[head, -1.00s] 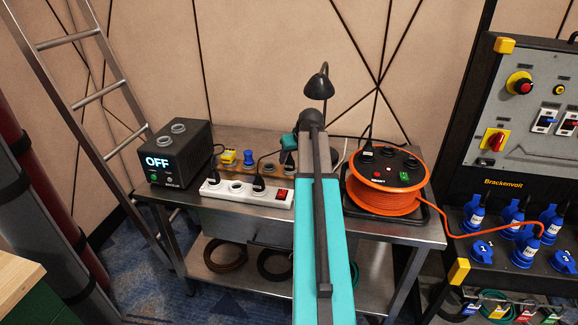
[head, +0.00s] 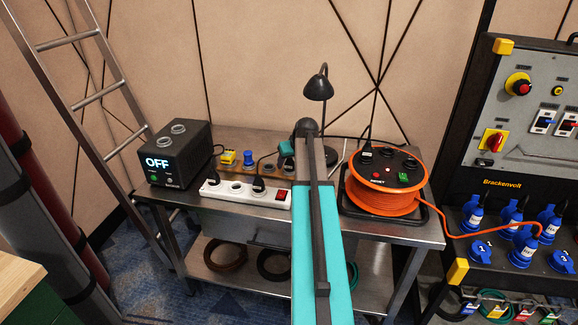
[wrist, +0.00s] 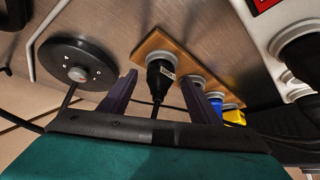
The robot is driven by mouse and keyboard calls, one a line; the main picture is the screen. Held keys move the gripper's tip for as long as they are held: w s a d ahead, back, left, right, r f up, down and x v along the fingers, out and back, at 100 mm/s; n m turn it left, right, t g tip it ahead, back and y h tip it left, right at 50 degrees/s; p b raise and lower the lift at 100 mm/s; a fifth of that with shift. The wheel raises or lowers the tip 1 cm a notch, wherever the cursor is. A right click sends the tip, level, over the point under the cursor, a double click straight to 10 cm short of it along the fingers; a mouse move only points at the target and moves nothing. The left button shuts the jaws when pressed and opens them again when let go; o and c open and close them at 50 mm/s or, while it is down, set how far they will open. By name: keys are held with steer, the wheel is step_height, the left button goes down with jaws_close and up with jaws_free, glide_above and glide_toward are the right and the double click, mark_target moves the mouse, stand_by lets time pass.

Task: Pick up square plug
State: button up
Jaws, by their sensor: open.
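A black plug with a white label (wrist: 160,75) stands in a socket of a wooden board (wrist: 150,43) in the wrist view, its cord running back toward my gripper. My gripper (wrist: 160,82) is open, with one finger on each side of this plug in the picture; I cannot tell whether either touches it. A blue plug (wrist: 215,101) and a yellow, boxy plug (wrist: 235,117) sit farther along the board. In the head view they are the blue (head: 249,158) and yellow (head: 227,157) pieces. I cannot tell which plug is the square one. My teal arm hides part of the board in the head view.
A white power strip (head: 240,191) lies at the table's front edge. A black box reading OFF (head: 175,155) stands left, an orange cable reel (head: 384,196) right. A black lamp (head: 320,86) stands behind my arm. Loose cords cross the tabletop (head: 215,139).

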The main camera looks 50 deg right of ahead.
steer(key=shift+w+f, duration=0.1)
steer(key=shift+f, duration=0.1)
steer(key=shift+c, duration=0.5)
steer(key=c, duration=1.2)
steer(key=shift+o, duration=0.2)
steer(key=shift+r, duration=0.2)
steer(key=shift+r, duration=1.1)
steer(key=s+a+r+b, duration=0.2)
steer(key=s, duration=1.3)
steer(key=shift+s+a+r, duration=0.2)
steer(key=shift+s+a, duration=0.15)
steer(key=shift+s, duration=0.05)
steer(key=shift+w+a, duration=0.1)
